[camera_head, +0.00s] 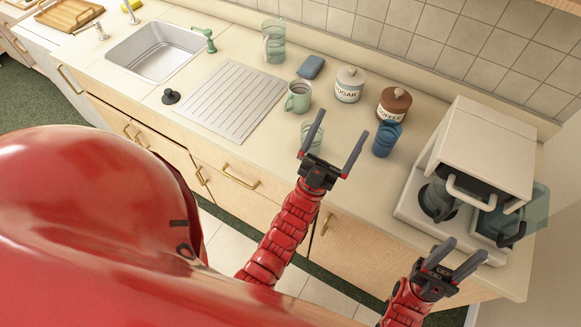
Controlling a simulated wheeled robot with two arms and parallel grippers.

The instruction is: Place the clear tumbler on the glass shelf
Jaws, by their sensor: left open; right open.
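A clear, slightly green tumbler (317,142) stands upright on the counter near its front edge. It is partly hidden behind one finger of my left gripper (343,123), which is open with its fingers spread over the counter. The tumbler overlaps the left finger in this view; whether they touch, I cannot tell. My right gripper (466,247) is open and empty at the lower right, in front of the white appliance. A translucent teal glass panel (538,205) shows at the right end; I cannot tell whether it is the glass shelf.
A blue cup (386,139) stands just right of my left gripper. A green mug (298,97), sugar jar (349,84), coffee jar (394,104) and glass pitcher (273,42) stand behind. A white appliance (480,150) fills the right end. The sink (155,50) is left.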

